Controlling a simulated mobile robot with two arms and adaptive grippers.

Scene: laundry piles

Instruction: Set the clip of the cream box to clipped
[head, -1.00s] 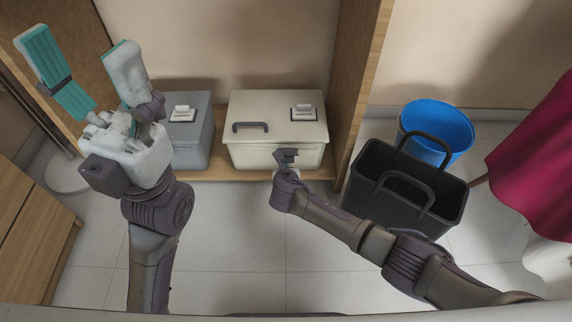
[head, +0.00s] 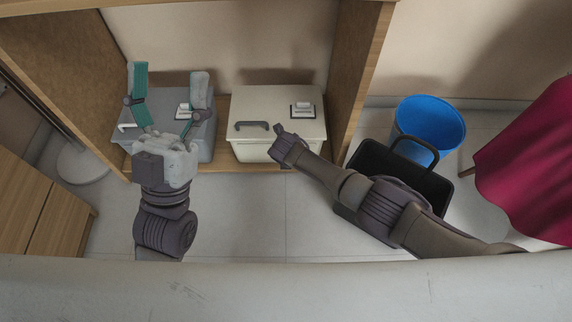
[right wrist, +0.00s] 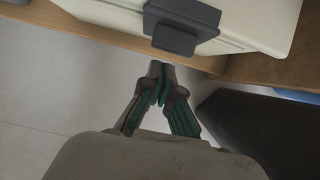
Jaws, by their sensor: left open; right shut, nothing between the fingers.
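The cream box (head: 240,103) stands on a low wooden shelf, its lid down, with a dark handle and a label on top. In the right wrist view, a dark grey clip (right wrist: 183,22) sits on the front of the box; I cannot tell whether it is fastened. My right gripper (right wrist: 161,84) is shut and empty, its fingertips just below the clip in that view; contact is not clear. In the head view my right arm covers part of the box's front. My left gripper (head: 169,75) is wide open and empty, over the grey box.
A grey box (head: 165,103) stands left of the cream box. A wooden upright (head: 355,85) bounds the shelf on the right.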

